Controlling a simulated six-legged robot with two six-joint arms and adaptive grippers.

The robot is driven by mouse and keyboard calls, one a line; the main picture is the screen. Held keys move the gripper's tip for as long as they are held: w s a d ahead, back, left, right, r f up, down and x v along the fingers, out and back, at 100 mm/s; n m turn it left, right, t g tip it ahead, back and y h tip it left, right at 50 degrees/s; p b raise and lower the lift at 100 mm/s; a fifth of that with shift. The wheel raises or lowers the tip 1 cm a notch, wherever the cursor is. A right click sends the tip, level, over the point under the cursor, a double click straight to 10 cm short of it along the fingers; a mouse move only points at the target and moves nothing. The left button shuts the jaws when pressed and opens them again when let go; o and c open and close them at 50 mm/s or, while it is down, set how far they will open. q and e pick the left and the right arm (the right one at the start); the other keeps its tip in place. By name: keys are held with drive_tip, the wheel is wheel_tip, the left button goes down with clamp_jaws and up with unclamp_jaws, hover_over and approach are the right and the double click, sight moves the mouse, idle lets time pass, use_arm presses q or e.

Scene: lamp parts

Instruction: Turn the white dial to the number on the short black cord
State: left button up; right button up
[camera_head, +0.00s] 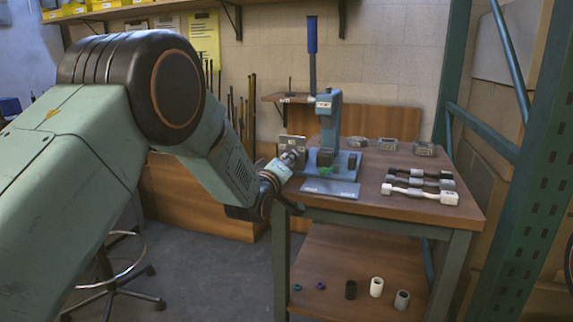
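My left gripper (287,182) is at the left front edge of the table, beside the blue press. One dark finger points right; the other finger is not clear, so I cannot tell how far it is open. A silver, roughly cylindrical part (290,158) is right by the gripper, in front of a grey plate (291,146). Three cords with block ends lie at the table's right; the rearmost has a dark cord (421,174). Any number on it is too small to read. I cannot make out a white dial. My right gripper is not in view.
A blue lever press (328,115) stands on the wooden table (385,211), with a grey flat plate (330,188) before it. Several grey blocks (387,144) line the back. The lower shelf (335,262) holds small cylinders and rings. A green upright (525,170) stands right.

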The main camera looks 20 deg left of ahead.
use_arm(q)
clamp_jaws()
drive_tip(key=shift+m, duration=0.3)
drive_tip(key=m+p, duration=0.2)
drive_tip(key=m, duration=0.1)
drive_tip(key=shift+m, duration=0.3)
drive_tip(key=m+p, duration=0.2)
drive_tip(key=m, duration=0.2)
drive_tip(key=shift+m, duration=0.3)
drive_tip(key=m+p, duration=0.2)
drive_tip(key=m, duration=0.3)
drive_tip(key=m+p, duration=0.1)
drive_tip(key=m, duration=0.4)
drive_tip(key=shift+m, duration=0.4)
